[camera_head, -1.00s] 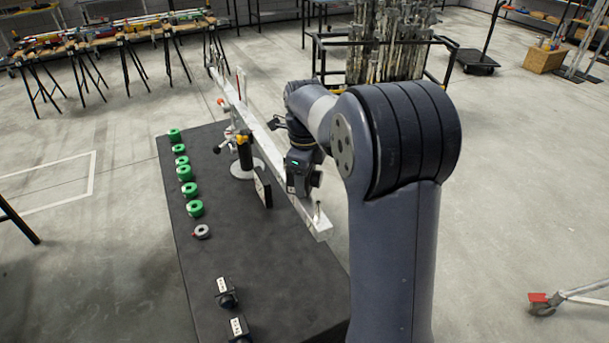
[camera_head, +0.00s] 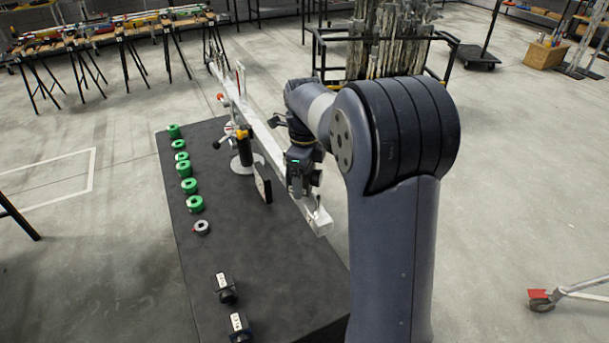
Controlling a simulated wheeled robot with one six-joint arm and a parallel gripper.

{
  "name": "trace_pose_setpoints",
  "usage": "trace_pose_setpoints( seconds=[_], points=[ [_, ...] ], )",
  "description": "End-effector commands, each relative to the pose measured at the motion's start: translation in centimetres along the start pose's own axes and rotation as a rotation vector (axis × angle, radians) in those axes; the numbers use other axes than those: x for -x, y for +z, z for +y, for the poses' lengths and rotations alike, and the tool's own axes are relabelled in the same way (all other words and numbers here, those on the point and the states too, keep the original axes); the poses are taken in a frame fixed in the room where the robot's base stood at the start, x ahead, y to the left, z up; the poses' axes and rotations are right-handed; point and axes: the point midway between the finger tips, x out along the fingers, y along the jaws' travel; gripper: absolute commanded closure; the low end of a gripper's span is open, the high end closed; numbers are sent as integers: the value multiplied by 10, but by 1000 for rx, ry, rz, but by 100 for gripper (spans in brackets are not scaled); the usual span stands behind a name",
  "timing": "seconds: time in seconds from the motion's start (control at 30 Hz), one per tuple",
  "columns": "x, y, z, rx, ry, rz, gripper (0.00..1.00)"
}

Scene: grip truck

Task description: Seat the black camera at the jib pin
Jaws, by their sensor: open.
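The jib is a long white beam (camera_head: 270,147) on a stand (camera_head: 244,160), running from the back left to its near end at the right. A small upright pin (camera_head: 317,213) stands near that near end. My gripper (camera_head: 300,192) is open just behind the pin, over the beam. Its fingertips are small and dark. I cannot tell whether the dark shape there includes a camera. Two black cameras with white labels lie on the near part of the table: one black camera (camera_head: 226,294) and another (camera_head: 239,328) nearer me.
Several green cylinders (camera_head: 183,168) line the left side of the black table (camera_head: 265,265), with a grey ring (camera_head: 202,228) in front of them. A dark upright panel (camera_head: 262,185) stands beside the beam. The near middle of the table is clear.

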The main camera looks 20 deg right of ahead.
Motion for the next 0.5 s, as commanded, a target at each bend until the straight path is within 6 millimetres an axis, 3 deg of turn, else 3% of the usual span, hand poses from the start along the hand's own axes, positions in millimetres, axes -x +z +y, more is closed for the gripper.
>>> trace_pose_setpoints(
  seconds=[0.23,0.5],
  points=[
    [11,0,-1,0,-3,-2,24],
    [64,0,-1,0,-4,-3,24]
  ],
)
